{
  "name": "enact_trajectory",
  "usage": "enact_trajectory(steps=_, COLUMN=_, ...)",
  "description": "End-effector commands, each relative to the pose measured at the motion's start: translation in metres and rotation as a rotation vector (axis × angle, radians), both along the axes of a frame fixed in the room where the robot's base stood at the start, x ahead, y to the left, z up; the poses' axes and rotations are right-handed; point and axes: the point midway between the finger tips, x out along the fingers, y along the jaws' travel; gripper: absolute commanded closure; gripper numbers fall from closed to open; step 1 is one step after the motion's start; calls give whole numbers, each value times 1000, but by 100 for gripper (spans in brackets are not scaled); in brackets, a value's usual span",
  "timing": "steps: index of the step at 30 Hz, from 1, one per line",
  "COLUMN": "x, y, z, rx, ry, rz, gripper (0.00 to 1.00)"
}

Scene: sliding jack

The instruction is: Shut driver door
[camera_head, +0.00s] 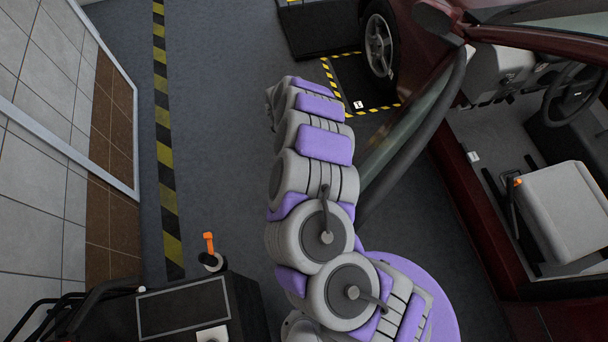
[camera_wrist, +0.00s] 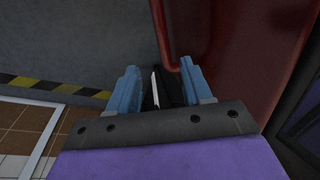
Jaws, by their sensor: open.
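The dark red car's driver door stands open in the head view, its window frame (camera_head: 432,115) slanting down-left from the car's front pillar. My arm hides the door's lower left part. A dark red panel (camera_wrist: 230,45), apparently part of the door, shows in the wrist view, with a rounded red edge beside the grey floor. My gripper (camera_wrist: 158,72) has its blue fingers spread apart. A black piece with a white strip shows between them; I cannot tell what it is. The right finger is close to the panel's edge; contact is unclear. My gripper is hidden in the head view.
The driver seat (camera_head: 562,205) and steering wheel (camera_head: 575,95) show through the open doorway. A black cart (camera_head: 185,310) with an orange-topped lever is at lower left. Grey floor with a yellow-black stripe (camera_head: 165,150) is clear between.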

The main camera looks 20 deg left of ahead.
Motion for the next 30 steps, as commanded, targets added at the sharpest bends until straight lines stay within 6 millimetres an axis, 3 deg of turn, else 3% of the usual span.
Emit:
enact_trajectory(steps=21, x=-9, y=-17, z=-94, rx=-2, ry=0, rz=2, gripper=51)
enact_trajectory(steps=30, x=-11, y=-23, z=-112, rx=3, ry=2, rz=0, gripper=51)
